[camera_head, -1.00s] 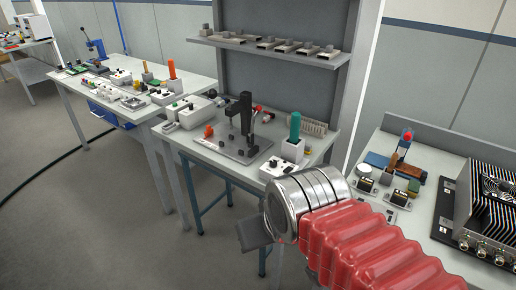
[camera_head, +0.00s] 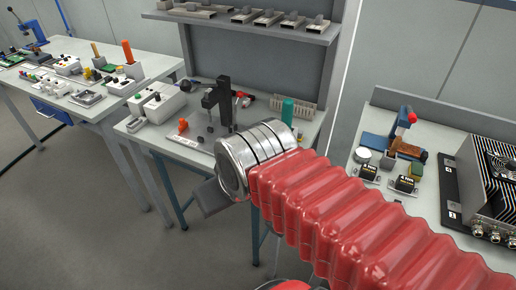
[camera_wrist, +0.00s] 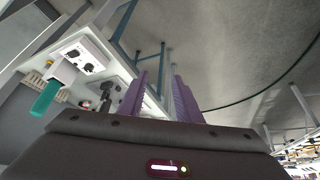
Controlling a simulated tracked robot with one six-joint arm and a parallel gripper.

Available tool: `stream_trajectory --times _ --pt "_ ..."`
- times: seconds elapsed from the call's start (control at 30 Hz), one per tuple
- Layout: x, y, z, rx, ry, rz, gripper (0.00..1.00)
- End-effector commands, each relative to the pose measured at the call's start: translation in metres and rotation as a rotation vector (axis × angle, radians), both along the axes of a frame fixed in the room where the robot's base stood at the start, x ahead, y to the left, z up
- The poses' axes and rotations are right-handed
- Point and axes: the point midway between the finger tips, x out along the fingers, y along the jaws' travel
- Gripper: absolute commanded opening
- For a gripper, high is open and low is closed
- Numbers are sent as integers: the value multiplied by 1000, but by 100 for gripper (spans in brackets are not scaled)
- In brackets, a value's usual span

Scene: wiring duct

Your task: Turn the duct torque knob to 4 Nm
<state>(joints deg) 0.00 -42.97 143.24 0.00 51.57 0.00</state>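In the wrist view a white control box (camera_wrist: 97,45) with dark round knobs (camera_wrist: 88,68) sits on the white bench at upper left, beside a teal-handled tool (camera_wrist: 45,98). I cannot tell which knob is the duct torque knob, and no scale is readable. My gripper (camera_wrist: 160,78) shows two purple fingers apart with nothing between them, away from the box and to its right. In the head view my arm covers the box; the teal handle (camera_head: 287,110) shows above my red sleeve. Part of my dark gripper (camera_head: 210,197) shows left of the silver wrist.
A black press (camera_head: 222,103) stands on the middle bench behind my wrist. A shelf with several small parts (camera_head: 250,27) hangs above. The right bench holds a heatsink unit (camera_head: 488,195) and small meters. Open floor lies at lower left.

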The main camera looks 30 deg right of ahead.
Motion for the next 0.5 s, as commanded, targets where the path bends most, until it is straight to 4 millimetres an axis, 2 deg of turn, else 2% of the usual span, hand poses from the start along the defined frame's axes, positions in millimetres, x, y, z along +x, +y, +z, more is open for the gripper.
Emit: stream_trajectory --times 0.3,0.5 --pt "0 0 0 0 0 0 31" --pt "3 -2 3 -4 7 1 42"
